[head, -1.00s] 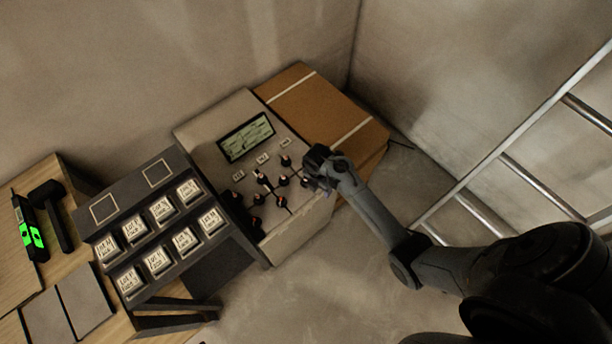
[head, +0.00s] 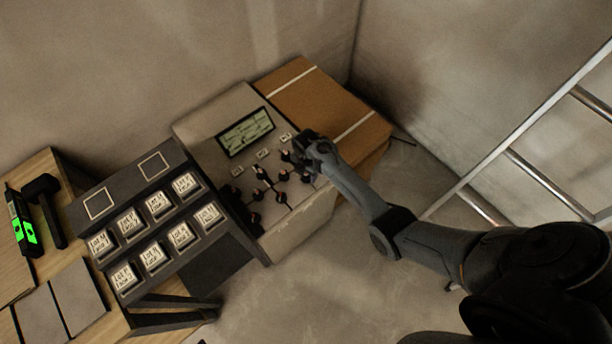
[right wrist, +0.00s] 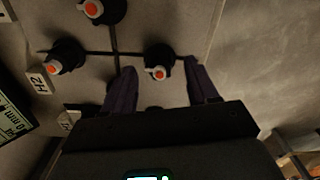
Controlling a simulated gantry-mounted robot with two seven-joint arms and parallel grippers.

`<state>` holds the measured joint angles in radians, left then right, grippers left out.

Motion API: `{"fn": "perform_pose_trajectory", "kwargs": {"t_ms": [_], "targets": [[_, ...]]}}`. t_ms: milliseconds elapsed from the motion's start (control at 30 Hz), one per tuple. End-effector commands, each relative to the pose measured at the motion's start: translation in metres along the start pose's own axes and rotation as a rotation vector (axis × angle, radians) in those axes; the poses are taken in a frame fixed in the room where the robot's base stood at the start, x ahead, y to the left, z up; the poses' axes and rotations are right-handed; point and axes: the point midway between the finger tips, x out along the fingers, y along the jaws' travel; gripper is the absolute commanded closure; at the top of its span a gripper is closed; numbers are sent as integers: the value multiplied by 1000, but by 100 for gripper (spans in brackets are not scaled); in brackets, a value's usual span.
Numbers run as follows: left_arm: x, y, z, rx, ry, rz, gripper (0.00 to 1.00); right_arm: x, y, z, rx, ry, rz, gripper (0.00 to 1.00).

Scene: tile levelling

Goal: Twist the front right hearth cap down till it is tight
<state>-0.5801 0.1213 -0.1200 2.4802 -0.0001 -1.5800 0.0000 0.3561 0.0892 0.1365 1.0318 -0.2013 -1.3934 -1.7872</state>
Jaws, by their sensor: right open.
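Several black caps with orange tops stand on the tile slab (head: 312,225), among dark joint lines. My right gripper (head: 305,158) is over the slab's right side in the head view, hiding part of it. In the right wrist view, my right gripper (right wrist: 163,88) is open, with one cap (right wrist: 158,62) lying ahead of and between its fingertips. The fingers look apart from that cap. Two more caps, one at the upper left (right wrist: 95,10) and one at the left (right wrist: 66,56), show there. I cannot tell which cap is the front right hearth one. My left gripper is not in view.
A display (head: 246,132) and small labels, one reading H2 (right wrist: 38,80), are beside the caps. A brown box (head: 320,98) stands behind. A dark rack of labelled blocks (head: 145,225) is at left. A ladder (head: 510,155) leans at right.

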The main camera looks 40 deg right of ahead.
Motion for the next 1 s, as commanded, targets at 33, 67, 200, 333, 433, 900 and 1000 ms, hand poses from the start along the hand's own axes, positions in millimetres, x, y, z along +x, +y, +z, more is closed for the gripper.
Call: {"fn": "perform_pose_trajectory", "kwargs": {"t_ms": [33, 67, 200, 333, 433, 900, 1000], "targets": [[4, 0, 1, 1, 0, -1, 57, 7, 0, 0, -1, 0, -1, 42], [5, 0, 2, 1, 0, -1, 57, 10, 0, 0, -1, 0, -1, 42], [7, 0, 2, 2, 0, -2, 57, 16, 0, 0, 0, 0, 0, 42], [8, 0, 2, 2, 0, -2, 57, 18, 0, 0, 0, 0, 0, 42], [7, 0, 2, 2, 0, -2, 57, 18, 0, 0, 0, 0, 0, 42], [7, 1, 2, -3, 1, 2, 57, 18, 0, 0, -1, 0, 0, 97], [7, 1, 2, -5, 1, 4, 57, 18, 0, 0, 1, 0, 0, 98]]}}
